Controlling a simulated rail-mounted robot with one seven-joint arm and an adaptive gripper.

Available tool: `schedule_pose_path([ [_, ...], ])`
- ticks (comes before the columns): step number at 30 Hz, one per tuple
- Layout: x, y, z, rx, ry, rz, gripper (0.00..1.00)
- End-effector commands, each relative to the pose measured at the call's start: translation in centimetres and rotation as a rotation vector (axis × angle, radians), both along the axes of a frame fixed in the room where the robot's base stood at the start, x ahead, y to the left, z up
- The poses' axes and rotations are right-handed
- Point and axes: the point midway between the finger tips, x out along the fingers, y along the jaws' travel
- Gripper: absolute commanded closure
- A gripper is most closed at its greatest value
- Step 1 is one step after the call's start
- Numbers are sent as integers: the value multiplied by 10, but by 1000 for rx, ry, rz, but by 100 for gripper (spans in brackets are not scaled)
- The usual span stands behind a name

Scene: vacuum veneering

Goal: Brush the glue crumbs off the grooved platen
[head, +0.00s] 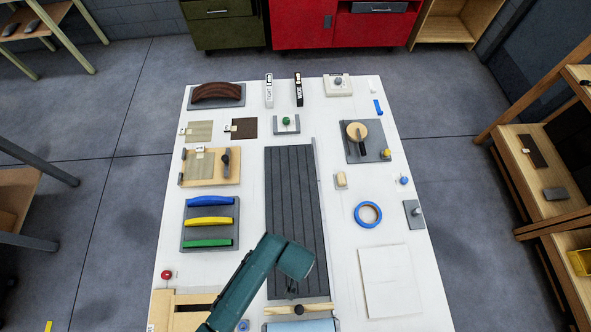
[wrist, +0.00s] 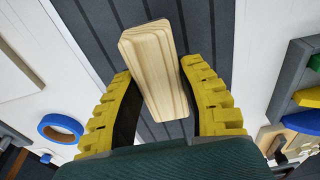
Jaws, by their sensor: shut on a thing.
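The grooved platen (head: 289,190) is a long dark grey plate in the middle of the white table; its grooves also show in the wrist view (wrist: 92,32). My gripper (wrist: 157,72) is over the platen's near part, with its yellow fingers shut on a pale wooden block (wrist: 150,58), which looks like a brush handle. The block lies roughly along the grooves; its underside is hidden, so I cannot tell whether it touches the platen. In the head view my teal arm hides the fingers and the block. I cannot make out any glue crumbs.
Left is a grey tray (head: 237,232) with blue, yellow and green strips. Right are a blue tape ring (head: 358,214) and a white sheet (head: 390,280). The platen's far part is clear.

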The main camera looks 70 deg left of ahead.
Motion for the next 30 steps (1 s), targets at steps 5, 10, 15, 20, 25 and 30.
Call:
schedule_pose_path([
  [5, 1, 0, 20, 0, -2, -3, 98],
  [10, 2, -1, 34, 1, -2, -6, 98],
  [15, 2, -2, 41, 2, -2, -8, 98],
  [20, 2, -2, 40, 2, -2, -8, 98],
  [25, 2, -2, 40, 2, -2, -8, 98],
  [30, 2, -1, 40, 1, -3, -8, 98],
])
